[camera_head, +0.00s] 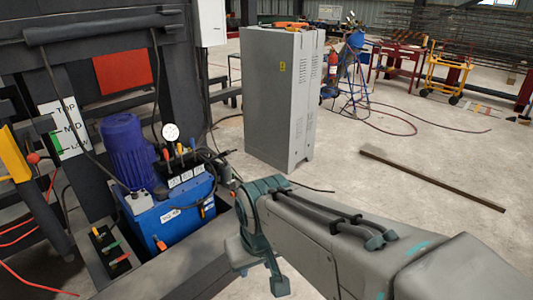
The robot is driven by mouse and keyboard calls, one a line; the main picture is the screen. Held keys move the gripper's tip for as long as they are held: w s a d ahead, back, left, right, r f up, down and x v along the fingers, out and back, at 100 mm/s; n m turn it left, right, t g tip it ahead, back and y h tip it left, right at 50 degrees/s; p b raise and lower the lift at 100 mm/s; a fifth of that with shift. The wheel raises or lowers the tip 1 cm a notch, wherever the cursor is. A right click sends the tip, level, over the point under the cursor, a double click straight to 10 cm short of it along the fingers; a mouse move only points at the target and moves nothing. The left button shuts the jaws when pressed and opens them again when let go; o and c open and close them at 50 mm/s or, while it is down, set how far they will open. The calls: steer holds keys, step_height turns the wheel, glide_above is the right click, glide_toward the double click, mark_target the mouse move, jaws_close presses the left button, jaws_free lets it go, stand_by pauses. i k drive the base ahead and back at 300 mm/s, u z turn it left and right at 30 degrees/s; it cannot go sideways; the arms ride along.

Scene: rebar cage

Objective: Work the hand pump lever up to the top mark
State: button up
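A white sign (66,130) marked TOP, MID and LOW hangs at the left. A red ball knob (33,158), which looks like the lever's end, shows just left of the sign, near the MID to LOW height. A yellow part (14,155) stands left of the knob; how they join is unclear. A short green piece (56,143) lies at the sign's left edge. My arm reaches in from the lower right. Its teal end (262,262) is well right of the knob and touches nothing that I can make out. I cannot make out the fingers clearly.
A blue pump unit (172,212) with a motor (130,150), gauge (170,132) and small coloured levers stands between sign and arm. A small valve block (110,250) sits in front. A grey cabinet (275,95) stands behind. Hoses hang at left; the right floor is mostly clear.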

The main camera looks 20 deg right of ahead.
mark_target(225, 152)
steer(key=z, duration=1.25)
steer(key=i, duration=1.7)
steer(key=u, duration=0.45)
steer(key=i, duration=0.8)
steer(key=u, duration=1.15)
steer(key=i, duration=0.35)
steer(key=u, duration=0.35)
